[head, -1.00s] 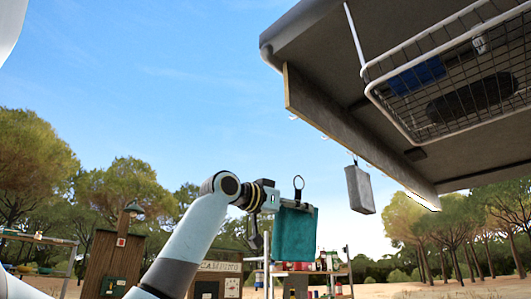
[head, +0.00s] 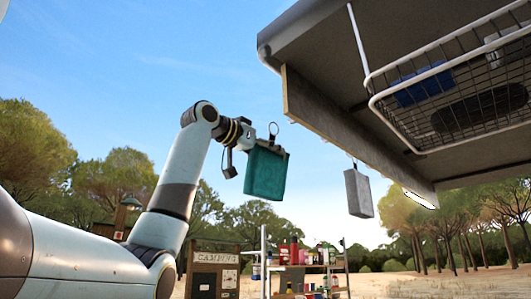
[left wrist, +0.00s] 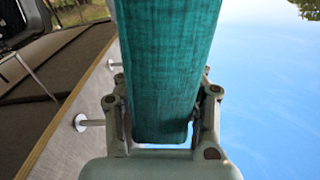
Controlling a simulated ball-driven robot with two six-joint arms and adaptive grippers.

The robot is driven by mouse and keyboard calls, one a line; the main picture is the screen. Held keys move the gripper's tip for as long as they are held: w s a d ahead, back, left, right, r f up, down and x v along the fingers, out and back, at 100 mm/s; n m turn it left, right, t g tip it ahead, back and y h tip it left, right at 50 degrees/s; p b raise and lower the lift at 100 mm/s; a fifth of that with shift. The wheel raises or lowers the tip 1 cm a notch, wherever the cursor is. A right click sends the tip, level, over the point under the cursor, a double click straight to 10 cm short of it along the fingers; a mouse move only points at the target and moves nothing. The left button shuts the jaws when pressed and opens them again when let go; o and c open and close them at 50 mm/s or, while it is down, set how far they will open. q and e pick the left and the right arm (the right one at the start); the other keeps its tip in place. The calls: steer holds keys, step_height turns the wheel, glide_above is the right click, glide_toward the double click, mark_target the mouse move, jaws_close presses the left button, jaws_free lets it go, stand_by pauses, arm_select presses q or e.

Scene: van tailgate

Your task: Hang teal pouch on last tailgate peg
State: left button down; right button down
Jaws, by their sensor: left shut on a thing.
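My left gripper (head: 254,146) is shut on the pouch's upper part. In the left wrist view the pouch (left wrist: 165,70) fills the space between the two fingers (left wrist: 163,125). The tailgate board (head: 350,135) is to the right of the pouch, apart from it. Two pale pegs (left wrist: 90,122) stick out from the board in the left wrist view. A grey pouch (head: 358,193) hangs below the board. My right gripper is out of view.
A white wire basket (head: 455,85) with a blue item (head: 422,86) and a dark item hangs under the tailgate (head: 320,50). Shelves with jars (head: 305,270) and a camping sign board (head: 215,262) stand below. Open air lies between the pouch and the board.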

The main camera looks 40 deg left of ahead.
arm_select(q)
steer(key=d+f, duration=0.2)
steer(key=d, duration=0.5)
steer(key=shift+s+d+b, duration=0.3)
steer(key=shift+d, duration=0.05)
stand_by(0.4)
stand_by(0.5)
